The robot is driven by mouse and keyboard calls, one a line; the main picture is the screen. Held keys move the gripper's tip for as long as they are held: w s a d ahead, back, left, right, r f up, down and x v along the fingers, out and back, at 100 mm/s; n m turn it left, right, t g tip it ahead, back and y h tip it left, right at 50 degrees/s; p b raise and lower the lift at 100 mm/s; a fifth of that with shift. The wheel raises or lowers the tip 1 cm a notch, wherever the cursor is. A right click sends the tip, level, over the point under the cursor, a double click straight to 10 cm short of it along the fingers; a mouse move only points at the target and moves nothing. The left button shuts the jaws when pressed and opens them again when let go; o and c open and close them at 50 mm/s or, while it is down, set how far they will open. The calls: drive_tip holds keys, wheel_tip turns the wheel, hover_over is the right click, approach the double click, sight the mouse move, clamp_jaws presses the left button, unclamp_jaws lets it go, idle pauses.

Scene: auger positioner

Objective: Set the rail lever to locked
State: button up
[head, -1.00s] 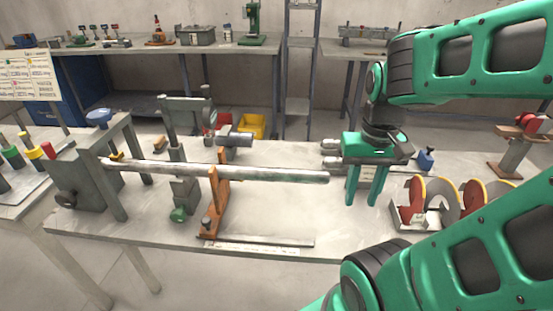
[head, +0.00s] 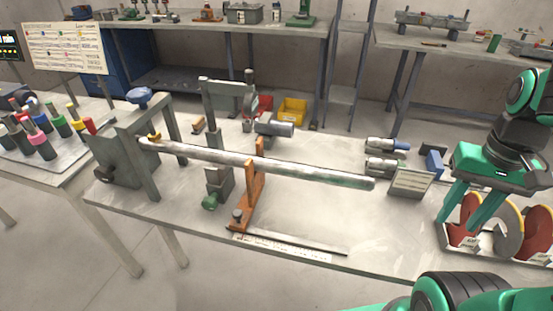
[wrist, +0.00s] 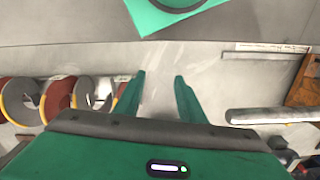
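The positioner stands on the grey bench. A long metal shaft (head: 300,172) runs from the grey headstock (head: 122,160) at left, past an orange support (head: 250,190). A blue knob (head: 139,95) tops the headstock. A green knob (head: 210,201) sits low on the grey upright, and a small grey knob (head: 237,214) on the orange support's foot. I cannot tell which part is the rail lever, or its setting. My gripper (head: 457,226) is open and empty at the bench's right, well away from the positioner. Its separated fingers show in the wrist view (wrist: 160,76).
A rack of red and grey discs (head: 490,222) stands close to my gripper. A thin rod (head: 300,244) lies along the front edge. Another table (head: 50,172) with coloured-top pegs stands left.

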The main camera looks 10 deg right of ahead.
drive_tip(key=w+a+r+n+y, duration=0.1)
drive_tip(key=w+a+n, duration=0.5)
drive_tip(key=w, duration=0.4)
drive_tip(key=w+a+n+y, duration=0.1)
drive_tip(key=w+a+n, duration=0.3)
drive_tip(key=w+n, duration=0.45)
drive_tip(key=w+a+r+n+y, duration=0.1)
drive_tip(key=w+a+n, duration=0.4)
drive_tip(key=w, duration=0.6)
drive_tip(key=w+a+f+n+g, duration=0.1)
drive_tip(key=w+a+f+n, duration=0.1)
drive_tip(key=a+n, duration=0.15)
drive_tip(key=w+a+f+n+y, duration=0.1)
drive_tip(key=w+a+n, duration=0.15)
drive_tip(key=a, duration=0.25)
drive_tip(key=w+a+f+n+g, duration=0.1)
drive_tip(key=w+a+f+n, duration=0.1)
drive_tip(key=a+n, duration=0.2)
drive_tip(key=shift+m, duration=0.25)
drive_tip(key=x, duration=0.9)
drive_tip(key=shift+w+a+f, duration=0.1)
drive_tip(key=shift+a+f, duration=0.1)
drive_tip(key=shift+a, duration=0.05)
